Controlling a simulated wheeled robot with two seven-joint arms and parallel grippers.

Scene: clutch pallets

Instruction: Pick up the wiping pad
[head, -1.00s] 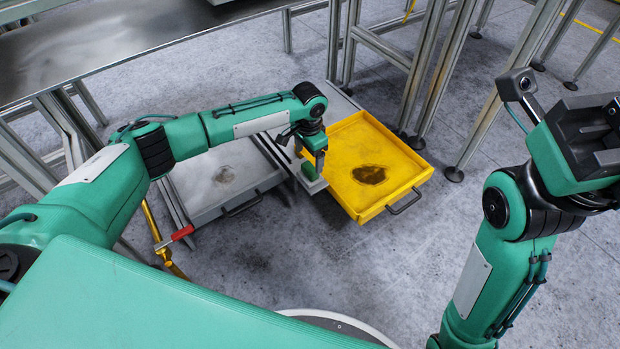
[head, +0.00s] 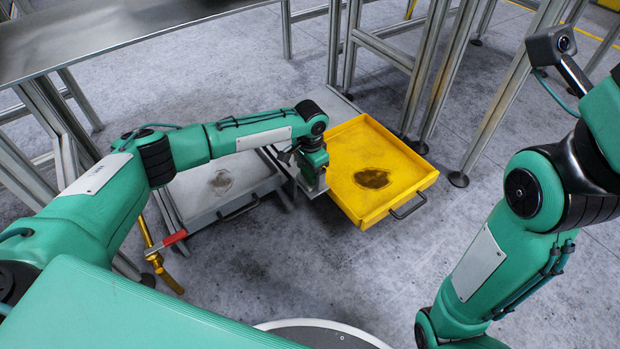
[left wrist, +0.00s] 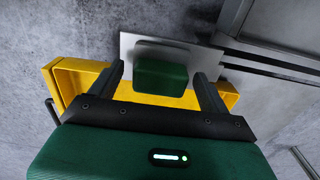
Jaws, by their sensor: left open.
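The wiping pad is a dark green block (left wrist: 161,75) with a grey edge in the left wrist view. It rests on a small light grey plate (left wrist: 208,62) beside the yellow tray. My left gripper (left wrist: 157,72) is open, with one finger to each side of the pad as the camera sees it; I cannot tell whether they touch it. In the head view my left gripper (head: 313,186) points down at the plate by the yellow tray's left edge, and the pad cannot be made out there. My right arm shows at the right, but its gripper is out of frame.
The yellow tray (head: 413,170) with a dark stain is right of the left gripper. A grey tray (head: 190,205) with a fainter stain is on its left. A red-handled part (head: 173,239) sits by the grey tray. Metal frame legs (head: 428,80) stand behind. Floor in front is clear.

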